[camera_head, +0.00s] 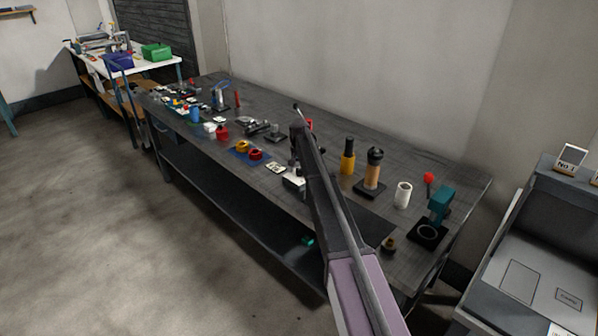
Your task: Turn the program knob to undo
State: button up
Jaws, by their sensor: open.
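My arm reaches from the bottom of the picture up over the long dark workbench (335,150). My gripper (294,160) is a small dark shape beside the arm's far end, partly hidden by the arm link. It is open, and I see nothing held in it. Below it on the bench is a small pale grey object (292,182), partly covered by the arm. I cannot make out a program knob or any marking for undo at this size. The knob may be hidden behind the arm.
Right of my arm stand a yellow-and-black cylinder (347,163), a dark-topped tan post (373,170), a white cup (402,195) and a teal press (440,205). Red and yellow rings (255,154) lie left. A grey machine (530,250) stands right. The left floor is clear.

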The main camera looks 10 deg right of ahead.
aim_at(299, 169)
jog(key=m, duration=0.3)
jog(key=shift+r+m+p, duration=0.35)
jog(key=shift+m+p, duration=0.05)
notch_tip(299, 169, up, 14)
jog(key=p, duration=1.4)
jog(key=s+f+n+b, duration=0.2)
jog(key=s, duration=1.2)
jog(key=s+f+n+b, duration=0.3)
jog(key=s, duration=1.2)
jog(key=shift+n, duration=0.3)
jog(key=shift+s, duration=0.1)
jog(key=s+n, duration=0.3)
jog(key=s, duration=1.3)
jog(key=shift+s, duration=0.15)
